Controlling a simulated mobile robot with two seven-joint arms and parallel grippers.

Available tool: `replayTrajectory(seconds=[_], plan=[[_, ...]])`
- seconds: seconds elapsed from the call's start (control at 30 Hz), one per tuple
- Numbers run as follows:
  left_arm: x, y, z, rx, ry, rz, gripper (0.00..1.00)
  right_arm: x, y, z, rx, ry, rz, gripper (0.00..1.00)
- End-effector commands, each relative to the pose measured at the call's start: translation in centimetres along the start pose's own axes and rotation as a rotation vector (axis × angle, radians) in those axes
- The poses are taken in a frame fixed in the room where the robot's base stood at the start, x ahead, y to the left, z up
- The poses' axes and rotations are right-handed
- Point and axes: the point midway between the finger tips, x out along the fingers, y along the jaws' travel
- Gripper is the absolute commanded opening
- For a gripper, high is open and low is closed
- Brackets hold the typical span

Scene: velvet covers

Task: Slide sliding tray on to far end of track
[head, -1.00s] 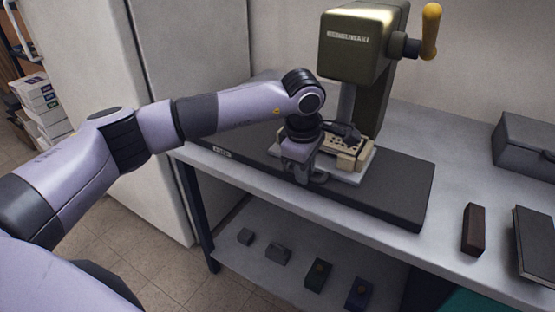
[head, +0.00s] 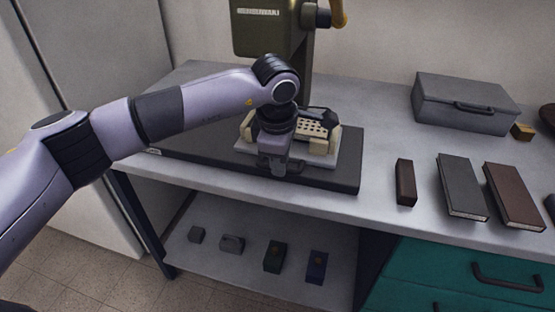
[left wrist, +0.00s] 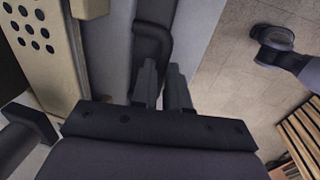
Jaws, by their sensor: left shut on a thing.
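The sliding tray (head: 322,159) is a pale plate carrying cream blocks and a perforated strip (head: 312,129). It sits on the long dark track base (head: 200,148), close to its right end, in front of the press post. My left gripper (head: 273,168) is at the tray's front side in the head view and hides part of it. In the left wrist view, the gripper (left wrist: 163,88) is shut on a dark bar handle (left wrist: 152,45) beside the pale tray edge. The perforated strip also shows in the left wrist view (left wrist: 40,40).
The green press (head: 270,35) with a yellow-handled crank stands behind the track. A grey case (head: 465,103), a dark block (head: 405,182) and two books (head: 462,187) lie to the right on the bench. Bare bench separates them from the track's right end.

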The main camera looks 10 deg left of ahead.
Motion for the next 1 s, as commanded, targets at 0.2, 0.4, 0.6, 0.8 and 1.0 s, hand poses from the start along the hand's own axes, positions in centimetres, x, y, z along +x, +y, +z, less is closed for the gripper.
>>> replayTrajectory(seconds=[0.2,0.4,0.6,0.8,1.0], plan=[[-0.1,-0.1,0.5,0.007,-0.011,0.003,0.4,0.1,0.0,0.1,0.0,-0.003,0.001,0.43],[-0.1,0.0,0.3,0.005,-0.008,0.002,0.4,0.1,0.0,0.2,0.001,-0.004,0.001,0.43],[-2.3,0.0,0.3,0.006,-0.009,0.006,0.4,0.1,0.0,0.2,0.005,-0.003,0.002,0.43],[-5.6,0.0,0.4,0.006,-0.01,0.007,0.4,0.1,-0.1,0.2,0.007,-0.002,0.002,0.43],[-7.2,0.0,0.4,0.006,-0.01,0.004,0.4,0.1,-0.1,0.2,0.007,-0.002,0.002,0.43]])
